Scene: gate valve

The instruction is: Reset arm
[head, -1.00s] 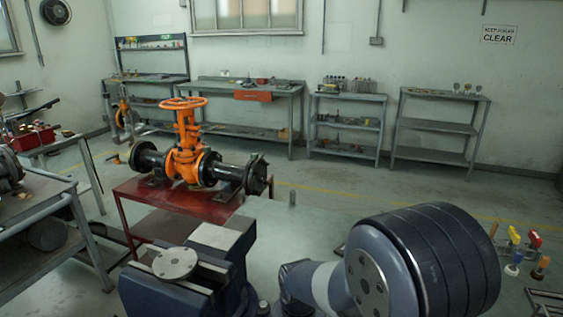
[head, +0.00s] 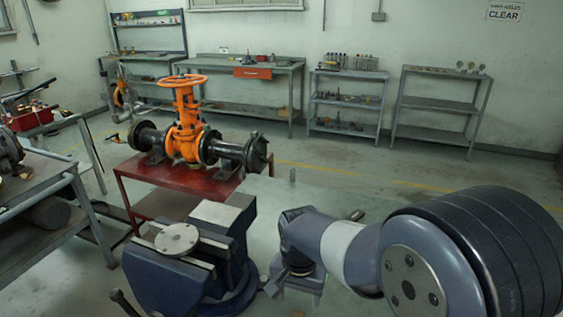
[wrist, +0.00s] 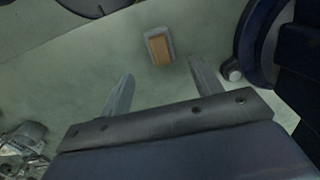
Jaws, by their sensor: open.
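My gripper (wrist: 161,68) is open and empty in the wrist view, its two grey fingers apart above the green floor. In the head view my arm reaches in from the lower right, and its far end is low, just right of the blue vise (head: 172,272). The orange gate valve (head: 186,135), with its orange handwheel on top, sits on a red table (head: 178,178) left of centre. My gripper is well away from the valve and touches nothing that I can see.
A round metal flange (head: 177,239) lies on the vise. A grey workbench (head: 45,190) stands at left. Shelves (head: 345,103) line the back wall. A small tan-centred block (wrist: 159,46) shows beyond the fingers in the wrist view. Floor between vise and shelves is mostly clear.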

